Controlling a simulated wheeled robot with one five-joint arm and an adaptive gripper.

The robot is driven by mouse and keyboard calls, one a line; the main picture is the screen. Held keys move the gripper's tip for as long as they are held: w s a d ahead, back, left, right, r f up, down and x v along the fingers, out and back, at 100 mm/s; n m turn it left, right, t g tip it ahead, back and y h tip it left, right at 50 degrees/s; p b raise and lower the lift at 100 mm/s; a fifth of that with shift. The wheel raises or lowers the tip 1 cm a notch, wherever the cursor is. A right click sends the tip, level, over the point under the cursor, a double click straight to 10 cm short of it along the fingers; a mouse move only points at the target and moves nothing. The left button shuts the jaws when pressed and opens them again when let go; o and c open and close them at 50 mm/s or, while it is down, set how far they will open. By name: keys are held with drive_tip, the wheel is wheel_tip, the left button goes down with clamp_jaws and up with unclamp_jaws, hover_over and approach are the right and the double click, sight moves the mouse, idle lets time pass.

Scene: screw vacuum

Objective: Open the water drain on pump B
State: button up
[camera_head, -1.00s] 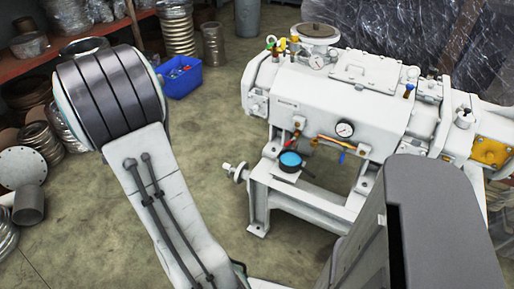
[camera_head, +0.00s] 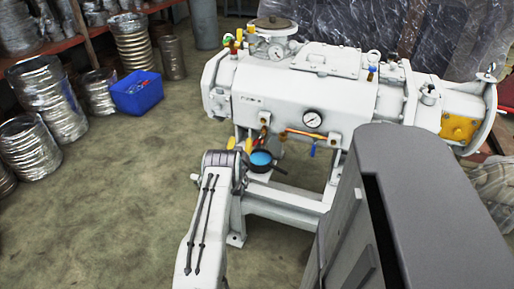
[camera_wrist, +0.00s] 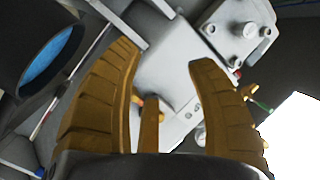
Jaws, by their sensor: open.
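The white pump (camera_head: 290,90) stands at the middle of the head view; its label is too small to read. Low on its front are a brass fitting with a red handle (camera_head: 262,133) and an orange pipe (camera_head: 300,132) with a blue handle (camera_head: 313,150). A dark pan with blue inside (camera_head: 261,158) sits below the red handle and also shows in the wrist view (camera_wrist: 48,62). My gripper (camera_head: 240,144) is open beside the pan, left of the red handle. In the wrist view, its brown fingers (camera_wrist: 165,55) stand wide apart. A narrow brass-coloured piece (camera_wrist: 150,124) shows between them; I cannot tell what it is.
A round gauge (camera_head: 312,119) sits on the pump's front. The pump's white frame (camera_head: 285,205) stands close to my arm. A blue bin (camera_head: 137,92) and metal coils (camera_head: 50,97) are at the left. The floor between them and the pump is clear.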

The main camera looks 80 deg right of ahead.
sight(257, 142)
drive_tip(key=s+f+m+g, duration=0.1)
drive_tip(key=s+f+g, duration=0.1)
drive_tip(key=s+f, duration=0.3)
drive_tip(key=shift+h, duration=0.4)
drive_tip(key=shift+s+d+r+b, duration=0.2)
drive_tip(key=shift+d+b, duration=0.5)
drive_tip(key=shift+d, duration=0.35)
drive_tip(key=shift+s+d+r+b, duration=0.1)
drive_tip(key=shift+d+r+b, duration=0.15)
drive_tip(key=shift+d+b, duration=0.7)
drive_tip(key=shift+s+d+r+b, duration=0.2)
drive_tip(key=shift+d+b, duration=0.3)
drive_tip(key=shift+d, duration=0.7)
clamp_jaws()
